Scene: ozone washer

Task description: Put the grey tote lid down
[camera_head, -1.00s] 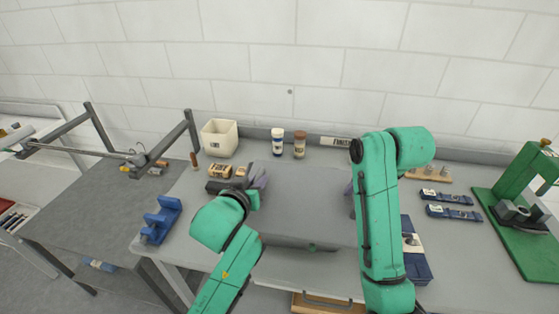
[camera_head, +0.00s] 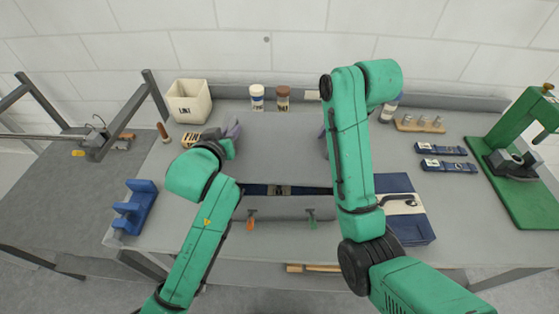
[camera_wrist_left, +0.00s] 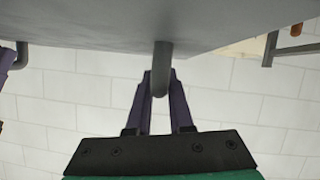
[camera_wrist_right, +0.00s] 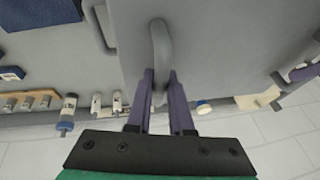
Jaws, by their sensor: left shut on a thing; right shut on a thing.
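The grey tote lid (camera_head: 280,152) is held up between my two arms in the head view, over the back of the grey tote (camera_head: 285,208). A strip of the tote's dark blue inside (camera_head: 258,189) shows in front of the lid; the rest is hidden. My left gripper (camera_head: 234,128) is shut on the lid's left-hand handle, a grey bar seen in the left wrist view (camera_wrist_left: 161,62). My right gripper (camera_head: 325,135) is mostly behind its arm in the head view. In the right wrist view its purple fingers (camera_wrist_right: 160,88) are shut on the other curved lid handle (camera_wrist_right: 159,35).
A blue-and-white case (camera_head: 402,205) is right of the tote. A cream bin (camera_head: 189,101) and two jars (camera_head: 257,98) stand behind the lid. A blue holder (camera_head: 136,208) is at left, a green press (camera_head: 525,150) at right. Bare table lies right of the case.

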